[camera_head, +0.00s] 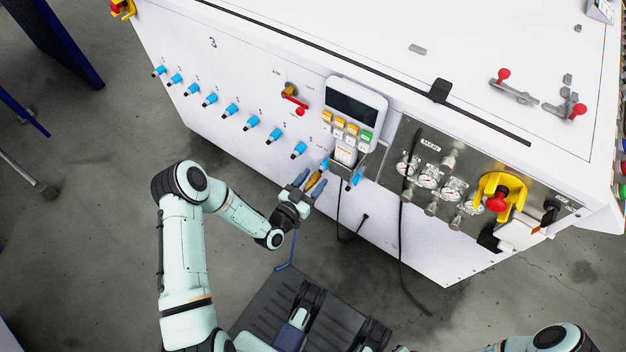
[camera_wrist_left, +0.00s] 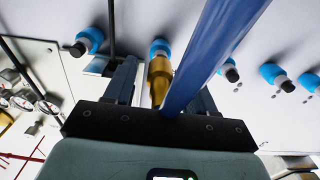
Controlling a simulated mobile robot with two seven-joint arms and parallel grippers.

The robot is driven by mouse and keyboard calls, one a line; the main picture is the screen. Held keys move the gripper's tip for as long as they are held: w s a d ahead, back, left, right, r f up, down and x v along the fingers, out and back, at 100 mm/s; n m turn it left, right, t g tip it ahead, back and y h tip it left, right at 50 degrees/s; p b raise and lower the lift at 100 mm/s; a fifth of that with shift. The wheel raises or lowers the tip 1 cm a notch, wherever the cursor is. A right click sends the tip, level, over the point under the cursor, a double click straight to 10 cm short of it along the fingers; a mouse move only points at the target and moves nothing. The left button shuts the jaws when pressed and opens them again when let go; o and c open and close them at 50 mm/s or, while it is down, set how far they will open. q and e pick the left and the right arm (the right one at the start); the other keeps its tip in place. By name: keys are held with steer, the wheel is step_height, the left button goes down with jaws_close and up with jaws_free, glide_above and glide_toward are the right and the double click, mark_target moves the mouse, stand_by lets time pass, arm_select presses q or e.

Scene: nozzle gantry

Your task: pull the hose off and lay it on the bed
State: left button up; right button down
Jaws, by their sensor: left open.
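The hose is blue (camera_wrist_left: 215,45) with a brass end fitting (camera_wrist_left: 160,78), which meets a blue-collared port (camera_wrist_left: 159,47) on the white front panel. In the head view the brass fitting (camera_head: 315,180) sits at the lower end of the port row, and the blue hose (camera_head: 291,252) hangs below my gripper. My left gripper (camera_head: 310,182) is open, with one finger on each side of the fitting. Whether the fingers touch it cannot be told. The white machine top (camera_head: 350,25) is the flat, bed-like surface above the panel. My right gripper is out of view.
Several blue ports (camera_head: 231,110) line the panel. A control pendant (camera_head: 352,110) hangs just above my left gripper, with dark cables below. Gauges (camera_head: 428,181) and a yellow-guarded red button (camera_head: 496,200) are to the right. Toggle clamps (camera_head: 515,92) and a black rail (camera_head: 380,73) occupy the top.

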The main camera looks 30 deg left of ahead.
mark_target(305, 190)
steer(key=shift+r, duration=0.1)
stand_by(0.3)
